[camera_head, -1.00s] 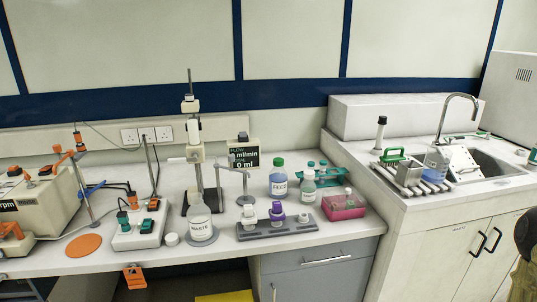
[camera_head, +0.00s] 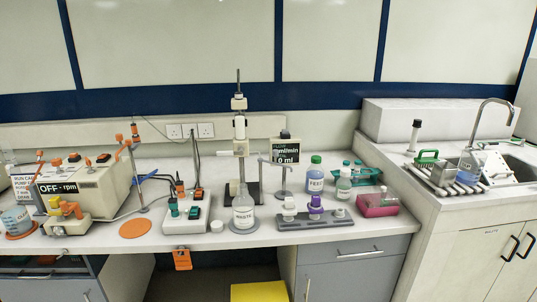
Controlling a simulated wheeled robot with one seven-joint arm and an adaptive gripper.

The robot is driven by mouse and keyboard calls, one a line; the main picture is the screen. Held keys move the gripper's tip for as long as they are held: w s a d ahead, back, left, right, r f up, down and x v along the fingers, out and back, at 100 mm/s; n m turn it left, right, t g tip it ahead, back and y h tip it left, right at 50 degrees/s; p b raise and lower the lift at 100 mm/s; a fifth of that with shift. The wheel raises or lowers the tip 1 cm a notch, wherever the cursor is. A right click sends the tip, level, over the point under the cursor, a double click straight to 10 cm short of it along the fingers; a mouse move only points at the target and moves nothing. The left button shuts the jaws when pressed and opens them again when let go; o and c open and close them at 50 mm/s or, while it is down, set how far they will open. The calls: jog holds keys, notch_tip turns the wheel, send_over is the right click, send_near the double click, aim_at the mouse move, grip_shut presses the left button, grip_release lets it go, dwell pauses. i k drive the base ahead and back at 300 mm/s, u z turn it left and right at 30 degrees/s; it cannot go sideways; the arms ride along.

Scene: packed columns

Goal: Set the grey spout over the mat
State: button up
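A thin grey spout (camera_head: 270,160) reaches left from a post on a round grey base, beside the flow display (camera_head: 286,150). Its left end is close to the column stand (camera_head: 240,165); I cannot tell the exact gap. A bare round orange mat (camera_head: 135,228) lies on the bench at centre left. A grey disc (camera_head: 235,230) lies under the clear bottle labelled WASTE (camera_head: 243,210), to the left of and nearer than the spout's post. My gripper is not in view.
A pump (camera_head: 85,187) reading OFF rpm stands at left, with a beaker (camera_head: 15,221) beside it. A white switch box (camera_head: 187,217) stands right of the orange mat. A grey rack (camera_head: 315,220), capped bottles and a pink tray (camera_head: 378,206) fill the right. A yellow box (camera_head: 258,291) is below.

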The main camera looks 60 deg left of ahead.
aim_at(275, 152)
jog(key=z, duration=0.3)
jog(key=k, duration=0.3)
jog(key=u, duration=2.3)
